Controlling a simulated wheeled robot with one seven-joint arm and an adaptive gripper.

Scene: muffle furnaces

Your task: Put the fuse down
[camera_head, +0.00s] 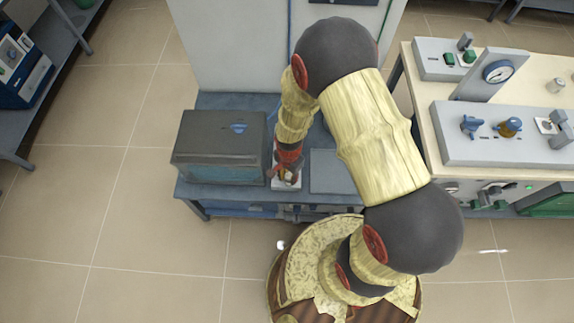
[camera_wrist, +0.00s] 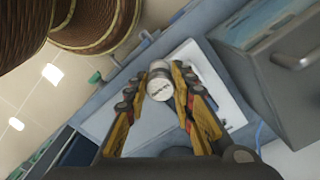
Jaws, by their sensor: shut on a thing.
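The fuse (camera_wrist: 160,88) is a small pale cylinder with a grey end and dark print on its side. It shows between the two fingers of my gripper (camera_wrist: 160,95) in the wrist view, and the gripper is shut on it. Below it lies a white sheet or plate (camera_wrist: 205,75) on the blue-grey bench. In the head view my gripper (camera_head: 287,178) is low over the bench, just right of the grey box. The fuse cannot be made out clearly there. I cannot tell whether the fuse touches the surface below.
A grey box furnace (camera_head: 220,148) stands close on the left of my gripper; its handle (camera_wrist: 297,52) shows in the wrist view. A flat grey panel (camera_head: 331,172) lies to the right. A workbench (camera_head: 425,92) with a gauge (camera_head: 498,71) and valves stands further right.

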